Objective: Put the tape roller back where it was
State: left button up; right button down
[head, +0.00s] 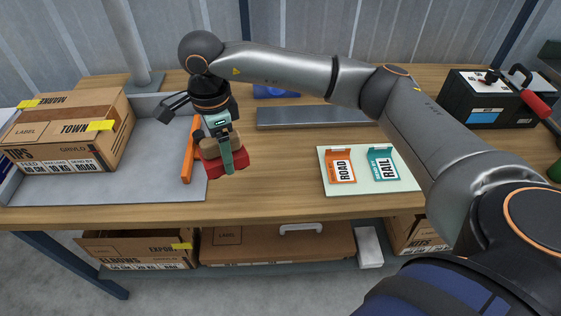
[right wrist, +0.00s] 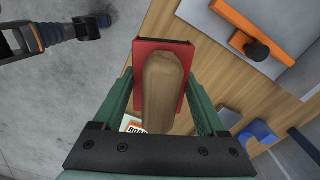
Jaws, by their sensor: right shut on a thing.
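The tape roller, as I take it, is a red body (head: 211,170) with a rounded wooden handle (right wrist: 163,85). My right gripper (head: 226,162) is shut on the handle, with a green finger on each side in the right wrist view (right wrist: 160,95). The red part shows beyond the fingers, over the wooden bench just right of the grey tray. I cannot tell whether it touches the bench top. My left gripper's fingers are not visible.
An orange bar (head: 188,152) with a black knob lies on the grey tray's (head: 150,180) right edge, close to the roller. A taped carton (head: 60,130) is on the tray. A pale board (head: 395,184) with ROAD and RAIL labels lies right. A blue item (head: 272,92) and grey plate (head: 310,118) lie behind.

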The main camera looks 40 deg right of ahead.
jog(key=d+f, duration=0.2)
jog(key=d, duration=0.2)
jog(key=d+f+p, duration=0.1)
jog(key=d+f, duration=0.4)
jog(key=d, duration=0.2)
jog(key=shift+w+d+f+p, duration=0.25)
jog(key=shift+d+f+p, duration=0.1)
jog(key=shift+f, duration=0.05)
jog(key=shift+d+f, duration=0.4)
jog(key=shift+f, duration=0.1)
jog(key=f, duration=0.3)
jog(key=shift+d+f+p, duration=0.1)
jog(key=shift+d+p, duration=0.25)
jog(key=shift+f, duration=0.35)
